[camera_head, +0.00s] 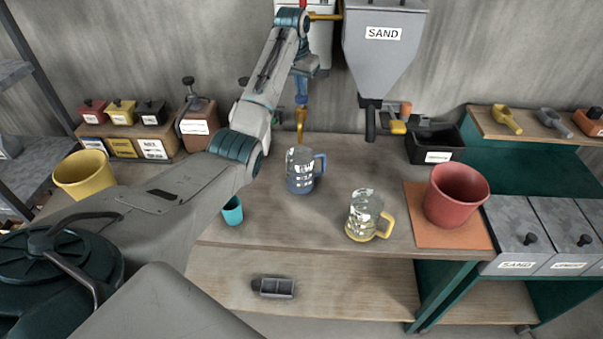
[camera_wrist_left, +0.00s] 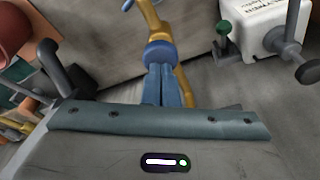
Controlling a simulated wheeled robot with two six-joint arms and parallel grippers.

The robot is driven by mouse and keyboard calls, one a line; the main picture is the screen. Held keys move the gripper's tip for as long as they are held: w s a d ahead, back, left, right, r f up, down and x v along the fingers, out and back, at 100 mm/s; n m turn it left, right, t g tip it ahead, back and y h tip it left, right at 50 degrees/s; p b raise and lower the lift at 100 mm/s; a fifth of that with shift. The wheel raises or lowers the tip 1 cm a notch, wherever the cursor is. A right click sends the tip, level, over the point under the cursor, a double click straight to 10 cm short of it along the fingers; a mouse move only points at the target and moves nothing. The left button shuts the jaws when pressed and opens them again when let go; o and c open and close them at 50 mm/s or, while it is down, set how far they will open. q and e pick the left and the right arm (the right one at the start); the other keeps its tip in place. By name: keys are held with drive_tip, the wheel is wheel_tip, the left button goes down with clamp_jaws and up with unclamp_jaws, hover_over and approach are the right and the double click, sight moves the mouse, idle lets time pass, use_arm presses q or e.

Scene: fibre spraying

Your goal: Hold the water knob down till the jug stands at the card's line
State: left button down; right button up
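My left gripper (camera_head: 302,98) reaches to the water tap at the back, pointing down. In the left wrist view its two blue fingers (camera_wrist_left: 163,95) stand side by side, closed together, with their tips at the round blue knob (camera_wrist_left: 160,53) on the brass tap. Whether the knob is pressed down, I cannot tell. The brass spout (camera_head: 301,120) hangs above a clear jug with a blue handle (camera_head: 300,172), upright on the table. The jug's lower part looks bluish; its exact level is unclear. I cannot make out a card with a line. My right gripper is out of view.
A clear jug with a yellow handle (camera_head: 365,217) stands front right of the blue-handled one. A red pot (camera_head: 456,195) stands on an orange mat. The sand hopper (camera_head: 382,50) hangs right of my arm. A cyan cup (camera_head: 232,211) is at the table's left.

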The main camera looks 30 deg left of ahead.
use_arm(q)
drive_tip(key=shift+f, duration=1.05)
idle(0.6)
drive_tip(key=shift+r, duration=0.25)
idle(2.7)
drive_tip(key=shift+r, duration=2.7)
drive_tip(key=shift+d+f, duration=0.1)
